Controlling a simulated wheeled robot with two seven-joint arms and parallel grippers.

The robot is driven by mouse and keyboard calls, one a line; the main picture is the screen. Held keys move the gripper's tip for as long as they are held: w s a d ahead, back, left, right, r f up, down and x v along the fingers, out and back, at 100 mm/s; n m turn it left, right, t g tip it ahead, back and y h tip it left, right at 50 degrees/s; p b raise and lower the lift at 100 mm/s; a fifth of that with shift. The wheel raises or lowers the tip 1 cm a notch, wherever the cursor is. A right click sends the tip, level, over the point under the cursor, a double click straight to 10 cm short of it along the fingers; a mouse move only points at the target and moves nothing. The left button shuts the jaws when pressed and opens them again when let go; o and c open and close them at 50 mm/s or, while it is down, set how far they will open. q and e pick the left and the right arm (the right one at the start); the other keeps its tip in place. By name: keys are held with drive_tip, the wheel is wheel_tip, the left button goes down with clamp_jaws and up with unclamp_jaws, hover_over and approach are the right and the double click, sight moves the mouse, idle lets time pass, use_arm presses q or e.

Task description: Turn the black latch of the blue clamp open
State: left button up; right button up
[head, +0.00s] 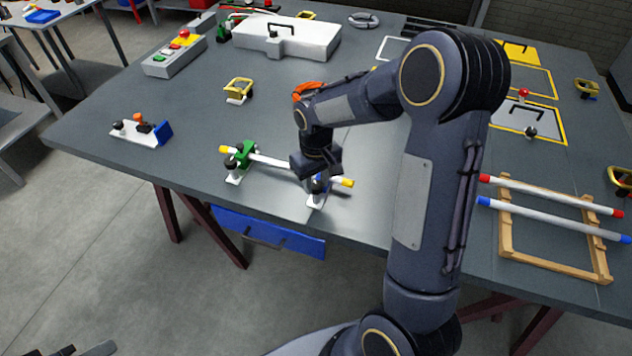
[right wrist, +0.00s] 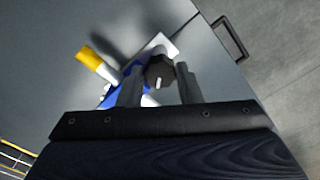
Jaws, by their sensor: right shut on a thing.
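The blue clamp (head: 318,186) stands on a white base (head: 315,201) near the table's front edge, partly covered by my right gripper (head: 317,172). In the right wrist view, my right gripper (right wrist: 160,82) has its two fingers on either side of the black latch (right wrist: 158,70) and is shut on it. The blue clamp (right wrist: 128,88) shows behind the left finger. A white tube with yellow ends (head: 270,160) runs from the green clamp (head: 243,154) to the blue clamp; one yellow end (right wrist: 90,60) also shows in the wrist view.
A blue drawer (head: 268,231) hangs under the front edge. A small white fixture with a blue block (head: 140,132) is at left, and a yellow-topped clamp (head: 238,88) stands behind. A wooden rack with tubes (head: 505,235) is at right, beyond my arm.

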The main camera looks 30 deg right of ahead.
sight(317, 185)
drive_tip(key=n, duration=0.5)
drive_tip(key=shift+n+b, duration=0.3)
drive_tip(key=shift+b, duration=0.05)
drive_tip(key=n, duration=0.4)
drive_tip(key=shift+n, duration=0.7)
drive_tip(key=o, duration=1)
drive_tip(key=shift+c, duration=0.2)
drive_tip(key=shift+r, duration=0.1)
wheel_tip(317, 185, up, 8)
drive_tip(key=shift+f+b, duration=0.15)
drive_tip(key=shift+b, duration=0.15)
